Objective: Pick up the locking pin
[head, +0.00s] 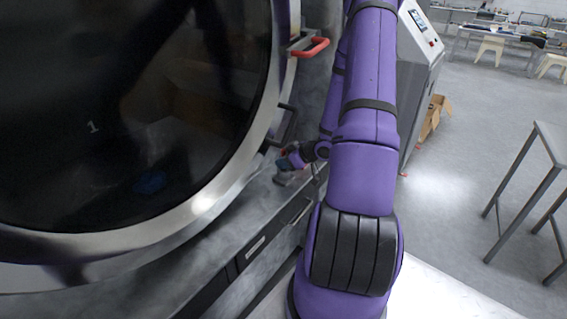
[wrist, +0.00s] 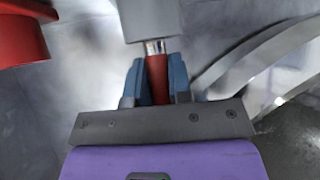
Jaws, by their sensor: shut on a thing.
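The locking pin (wrist: 156,72) shows in the wrist view as a red grip with a shiny metal shaft. Its shaft end meets a grey block (wrist: 150,18); how deep it sits there is hidden. My gripper (wrist: 158,68) has its two blue fingers closed on the red grip, one on each side. In the head view my gripper (head: 289,162) is low beside the washer door's rim, above the grey ledge. The pin cannot be made out clearly there.
The big round washer door (head: 205,203) fills the left of the head view, with a red handle (head: 313,47) and a black handle (head: 285,124) at its edge. A red part (wrist: 22,38) is near in the wrist view. A metal-framed table (head: 540,150) stands right; floor between is clear.

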